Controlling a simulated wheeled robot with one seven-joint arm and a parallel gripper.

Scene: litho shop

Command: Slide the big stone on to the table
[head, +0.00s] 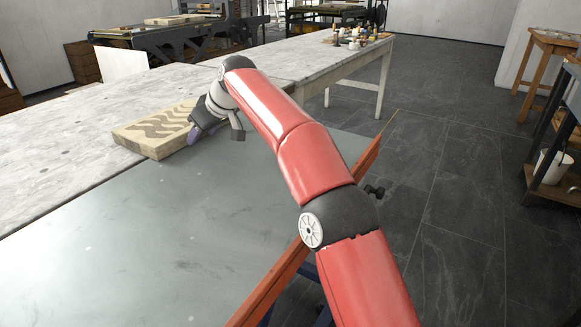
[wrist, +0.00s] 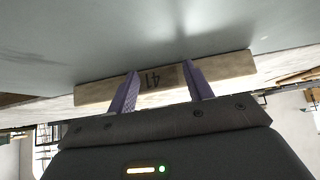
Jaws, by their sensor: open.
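The big stone (head: 150,130) is a thick beige slab with dark wavy bands on top. It lies flat on the pale, stained table (head: 60,185), its near side about along the seam with the grey cart top (head: 150,240). I cannot tell whether its near edge still overlaps the cart. My gripper (head: 196,134) is low at the stone's near right side. In the wrist view the gripper (wrist: 163,84) is open, its two purple fingers spread before the stone's side face (wrist: 225,69), around the marked number. Whether the fingertips touch is unclear.
The cart has an orange-red rim (head: 270,285) on its right. Another table with small bottles (head: 350,38) stands behind. A press (head: 170,40) is at the back left. A wooden shelf with a white bucket (head: 552,166) is at right. Dark floor (head: 460,180) is clear between.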

